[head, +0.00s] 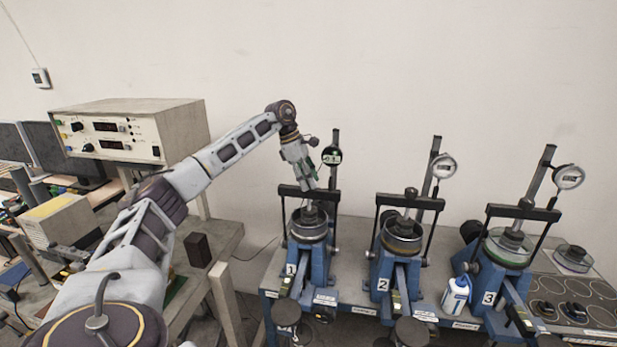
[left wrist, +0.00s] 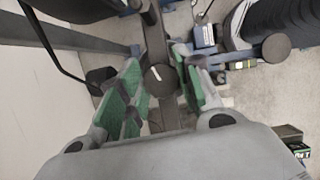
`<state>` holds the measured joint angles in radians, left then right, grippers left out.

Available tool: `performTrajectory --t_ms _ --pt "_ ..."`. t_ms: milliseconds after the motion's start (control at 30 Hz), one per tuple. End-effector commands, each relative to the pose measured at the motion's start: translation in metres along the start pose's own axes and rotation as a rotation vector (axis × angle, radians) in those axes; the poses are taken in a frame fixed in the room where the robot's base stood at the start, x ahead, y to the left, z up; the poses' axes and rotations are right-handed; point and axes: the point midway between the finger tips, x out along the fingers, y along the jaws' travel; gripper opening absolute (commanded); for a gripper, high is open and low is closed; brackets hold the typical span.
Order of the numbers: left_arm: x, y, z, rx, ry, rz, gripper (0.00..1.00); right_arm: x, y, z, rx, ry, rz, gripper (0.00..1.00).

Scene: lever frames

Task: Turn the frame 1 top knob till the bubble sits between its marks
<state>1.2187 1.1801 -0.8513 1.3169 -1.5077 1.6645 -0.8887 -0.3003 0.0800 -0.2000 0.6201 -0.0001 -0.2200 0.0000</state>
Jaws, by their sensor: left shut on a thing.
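Frame 1 (head: 309,262) is a blue lever frame with a black crossbar, a round dark pot and a dial on its post. My left gripper (head: 310,190) reaches down onto its top from above, at the crossbar. In the left wrist view the top knob (left wrist: 159,78) is a dark disc with a white line. It sits between the green-padded fingers of my left gripper (left wrist: 158,92), which is shut on it. In the head view the gripper mostly hides the knob. My right gripper is out of view.
Frame 2 (head: 399,270) and frame 3 (head: 500,262) stand to the right on the same bench. A white bottle (head: 455,296) stands between them. A bench instrument (head: 125,130) is at the left.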

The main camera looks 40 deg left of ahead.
Motion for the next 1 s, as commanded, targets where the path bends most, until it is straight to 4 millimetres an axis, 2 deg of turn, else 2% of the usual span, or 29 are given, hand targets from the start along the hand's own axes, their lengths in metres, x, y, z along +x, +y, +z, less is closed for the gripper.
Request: performTrajectory --t_ms 1000 --pt "-0.0003 0.0013 0.0012 0.668 0.000 -0.267 0.10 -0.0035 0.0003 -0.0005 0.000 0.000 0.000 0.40"
